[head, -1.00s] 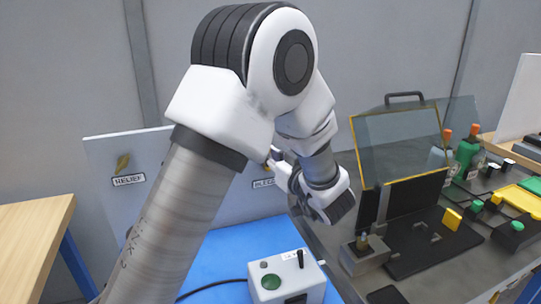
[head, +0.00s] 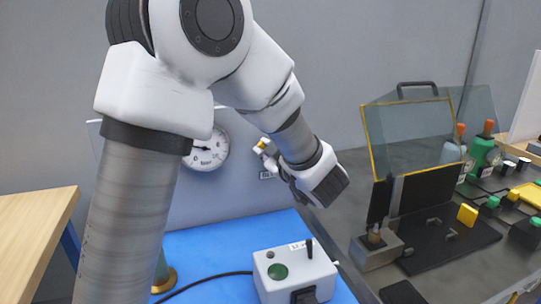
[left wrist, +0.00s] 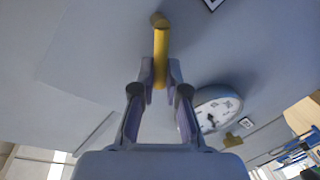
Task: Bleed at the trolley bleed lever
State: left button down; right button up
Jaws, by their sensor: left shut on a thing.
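The yellow bleed lever (left wrist: 161,45) stands out from the grey panel (head: 240,190) and runs between my left gripper's fingers in the left wrist view. My left gripper (left wrist: 160,80) is shut on it. In the head view my left gripper (head: 266,149) is at the panel, mostly hidden by its own wrist. The label below it is partly hidden and unreadable. A round white gauge (head: 207,150) is on the panel to the left, and it also shows in the left wrist view (left wrist: 216,108). My right gripper is not in view.
A white box (head: 294,268) with a green button and black lever stands on the blue surface (head: 225,245). A clear-lidded fixture (head: 410,135) and several bottles and blocks fill the grey bench at right. A wooden table (head: 35,225) is at left.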

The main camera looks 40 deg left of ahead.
aim_at(255, 160)
pick_arm(q)
jog(key=n+b, duration=0.1)
jog(key=f+n+b, duration=0.1)
jog(key=b, duration=0.1)
jog(key=s+f+n+b, duration=0.1)
jog(key=shift+a+n+t+h, duration=0.25)
jog(key=shift+n+t+h, duration=0.05)
jog(key=shift+n+h, duration=0.1)
jog(key=shift+s+a+f+n+b, duration=0.15)
jog(key=shift+f+n+b, duration=0.1)
jog(key=shift+n+b, duration=0.55)
jog(key=shift+s+f+n+t, duration=0.1)
jog(key=shift+f+n+t, duration=0.15)
jog(key=shift+n, duration=0.35)
jog(key=shift+f+n+t+h, duration=0.25)
jog(key=shift+n+t+h, duration=0.15)
jog(key=shift+n, duration=0.4)
jog(key=c, duration=1.2)
grip_release()
